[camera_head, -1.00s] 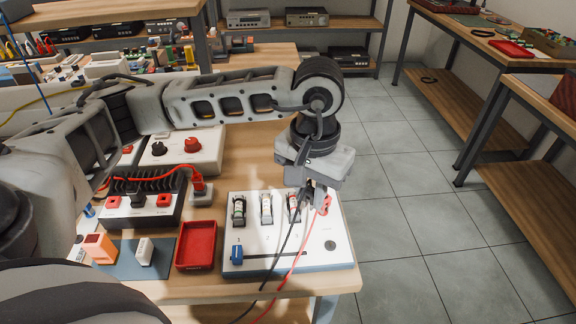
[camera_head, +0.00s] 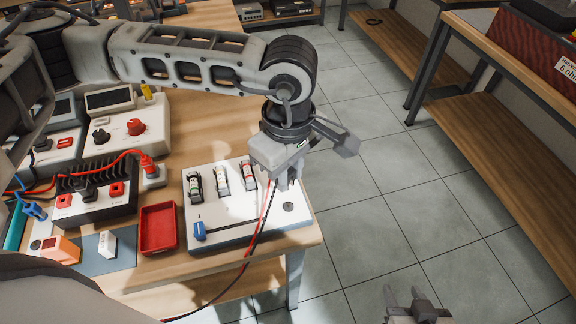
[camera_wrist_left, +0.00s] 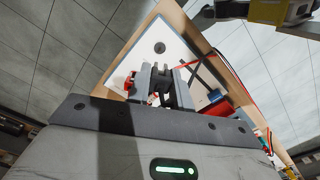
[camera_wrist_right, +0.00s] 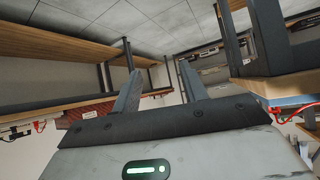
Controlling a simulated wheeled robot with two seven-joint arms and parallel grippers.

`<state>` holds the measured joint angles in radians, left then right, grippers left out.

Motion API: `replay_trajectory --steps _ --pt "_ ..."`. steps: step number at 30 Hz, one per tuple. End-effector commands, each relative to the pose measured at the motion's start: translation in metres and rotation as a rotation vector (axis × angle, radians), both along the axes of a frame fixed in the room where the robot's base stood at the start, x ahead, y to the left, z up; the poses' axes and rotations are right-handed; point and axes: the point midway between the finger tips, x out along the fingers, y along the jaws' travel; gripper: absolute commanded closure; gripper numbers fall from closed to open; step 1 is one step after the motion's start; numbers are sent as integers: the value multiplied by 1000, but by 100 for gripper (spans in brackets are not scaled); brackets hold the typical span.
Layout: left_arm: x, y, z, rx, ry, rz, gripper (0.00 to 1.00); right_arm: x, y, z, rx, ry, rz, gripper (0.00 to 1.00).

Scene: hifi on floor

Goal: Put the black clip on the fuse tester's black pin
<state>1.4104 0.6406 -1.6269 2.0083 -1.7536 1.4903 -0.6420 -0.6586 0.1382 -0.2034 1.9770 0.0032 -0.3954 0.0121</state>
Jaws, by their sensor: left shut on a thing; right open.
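The fuse tester (camera_head: 235,213) is a white panel with several fuses and a blue lever on the bench. It also shows behind my fingers in the left wrist view (camera_wrist_left: 178,42). A dark round spot (camera_head: 288,207) shows on its face; I cannot tell if it is the black pin. My left gripper (camera_head: 290,184) is low over the tester's right side, shut on a dark piece, apparently the black clip (camera_wrist_left: 161,88), mostly hidden between the fingers. A red clip (camera_wrist_left: 130,82) is beside it. My right gripper (camera_head: 412,296) is open and empty above the floor.
Black and red leads (camera_head: 256,232) hang over the bench's front edge. A red tray (camera_head: 158,228) lies left of the tester, with a black finned device (camera_head: 95,193) beyond it. Open tiled floor (camera_head: 390,210) lies to the right, then another bench.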

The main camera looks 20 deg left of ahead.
Motion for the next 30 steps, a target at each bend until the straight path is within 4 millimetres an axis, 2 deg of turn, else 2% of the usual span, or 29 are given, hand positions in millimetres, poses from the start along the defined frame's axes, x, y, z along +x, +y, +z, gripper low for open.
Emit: replay_trajectory --steps 18,30 --pt "0 0 -52 0 1 -2 95 8 7 -7 17 -24 11 57" --pt "0 0 -55 0 0 -3 95 4 6 -8 11 -17 17 57"
